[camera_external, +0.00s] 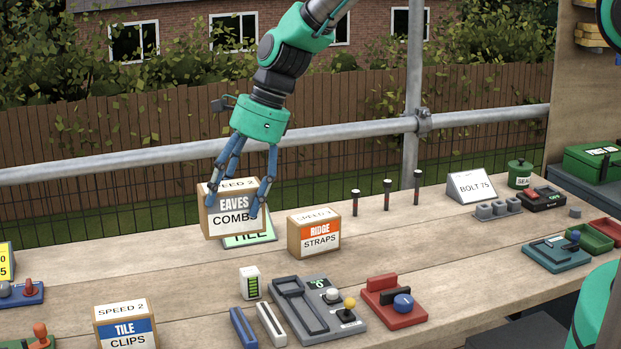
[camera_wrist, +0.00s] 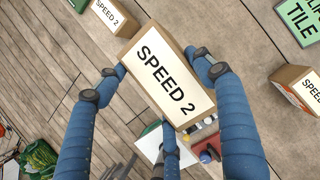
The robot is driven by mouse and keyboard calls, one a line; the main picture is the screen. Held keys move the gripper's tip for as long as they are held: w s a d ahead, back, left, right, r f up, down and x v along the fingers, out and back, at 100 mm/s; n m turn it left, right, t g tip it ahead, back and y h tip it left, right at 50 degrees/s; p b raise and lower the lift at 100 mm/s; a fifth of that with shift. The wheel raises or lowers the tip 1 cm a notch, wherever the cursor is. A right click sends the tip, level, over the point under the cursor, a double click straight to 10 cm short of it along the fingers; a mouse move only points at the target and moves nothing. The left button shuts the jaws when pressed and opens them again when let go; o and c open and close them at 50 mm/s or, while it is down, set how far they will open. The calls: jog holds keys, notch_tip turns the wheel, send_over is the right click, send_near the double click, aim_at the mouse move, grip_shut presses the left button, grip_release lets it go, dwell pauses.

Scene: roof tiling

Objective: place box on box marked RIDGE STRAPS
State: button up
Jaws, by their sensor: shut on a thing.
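A brown box with white labels reading SPEED 2 and EAVES COMBS (camera_external: 226,224) is held upright above the bench. My gripper (camera_external: 240,205) is shut on it, with blue fingers on its sides. In the wrist view the held box's SPEED 2 top (camera_wrist: 168,75) lies between the fingers of my gripper (camera_wrist: 160,85). The box marked RIDGE STRAPS (camera_external: 316,236), with an orange band, stands on the bench to the right of the held box and apart from it. Its edge also shows at the right of the wrist view (camera_wrist: 300,88). Its top looks clear.
A green TILE sign (camera_external: 262,237) stands behind the held box. A TILE CLIPS box (camera_external: 125,325) is at the front left. A grey console (camera_external: 318,310), a red block device (camera_external: 394,303) and a small white box (camera_external: 250,284) stand in front. Several dark upright pins (camera_external: 387,195) stand right of RIDGE STRAPS.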

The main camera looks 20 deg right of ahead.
jog(key=w+d+m+t+p, duration=0.1)
jog(key=w+d+m+p, duration=0.1)
jog(key=d, duration=1.3)
jog(key=w+d+m+t+p, duration=0.1)
jog(key=w+d+m, duration=0.15)
jog(key=d, duration=1.15)
jog(key=shift+n, duration=0.25)
jog(key=shift+w+d+f, duration=0.1)
jog(key=shift+d+f, duration=0.05)
jog(key=shift+f, duration=1.1)
jog(key=shift+w+d+f, duration=0.1)
jog(key=shift+f, duration=1.1)
jog(key=shift+w, duration=0.1)
jog(key=w+a, duration=0.2)
jog(key=w, duration=0.5)
jog(key=w+a+f+p, duration=0.1)
jog(key=w+a, duration=0.2)
jog(key=w, duration=0.5)
jog(key=shift+f+p, duration=0.25)
jog(key=shift+p, duration=0.05)
jog(key=shift+f, duration=1.7)
